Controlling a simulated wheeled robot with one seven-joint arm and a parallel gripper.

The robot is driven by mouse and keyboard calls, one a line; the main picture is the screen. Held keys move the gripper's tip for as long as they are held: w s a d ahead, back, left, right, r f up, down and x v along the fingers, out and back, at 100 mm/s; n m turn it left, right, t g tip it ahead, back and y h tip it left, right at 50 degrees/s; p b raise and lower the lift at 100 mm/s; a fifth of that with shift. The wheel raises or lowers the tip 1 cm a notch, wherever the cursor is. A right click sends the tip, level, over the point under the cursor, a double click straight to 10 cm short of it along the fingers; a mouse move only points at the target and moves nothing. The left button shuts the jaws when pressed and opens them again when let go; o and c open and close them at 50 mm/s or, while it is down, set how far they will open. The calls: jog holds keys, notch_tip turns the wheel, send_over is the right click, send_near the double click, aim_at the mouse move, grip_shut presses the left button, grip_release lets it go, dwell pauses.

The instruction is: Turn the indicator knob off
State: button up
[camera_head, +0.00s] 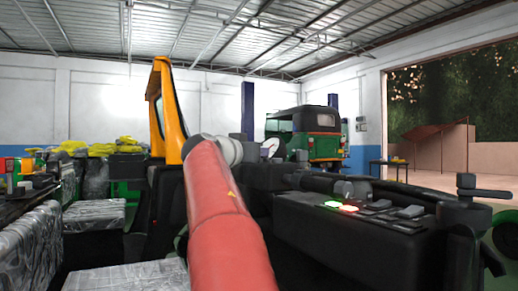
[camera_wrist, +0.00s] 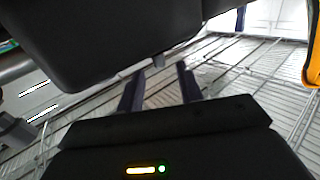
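A large dark housing (camera_wrist: 110,40) fills the upper left, just beyond the fingertips. A small dark stub (camera_wrist: 172,58) sticks out from its lower edge, near the fingertips. It may be the indicator knob, but I cannot tell for sure. Contact with the fingers is not clear. In the head view my red arm reaches forward to the handlebar area, and the gripper's fingers cannot be made out there.
A black dashboard panel (camera_head: 345,230) with a lit green button (camera_head: 333,204) and red button (camera_head: 349,209) lies right of my arm. A yellow-orange frame post (camera_head: 172,110) rises left of it. Wrapped seats (camera_head: 95,215) stand left. A green rickshaw (camera_head: 318,135) is parked behind.

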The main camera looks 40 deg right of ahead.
jog(key=shift+p+x, duration=0.4)
jog(key=shift+x, duration=1.15)
jog(key=shift+c, duration=0.5)
grip_shut()
jog(key=shift+w+a+m+g, duration=0.1)
jog(key=shift+w+m+g, duration=0.35)
jog(key=shift+g, duration=0.45)
jog(key=m+g+p, duration=0.2)
jog(key=g, duration=0.1)
jog(key=shift+w+r+h, duration=0.15)
jog(key=shift+r+h, duration=0.05)
jog(key=shift+h, duration=0.2)
jog(key=shift+f+m+g, duration=0.1)
jog(key=shift+m+g, duration=1.15)
jog(key=shift+g, duration=0.65)
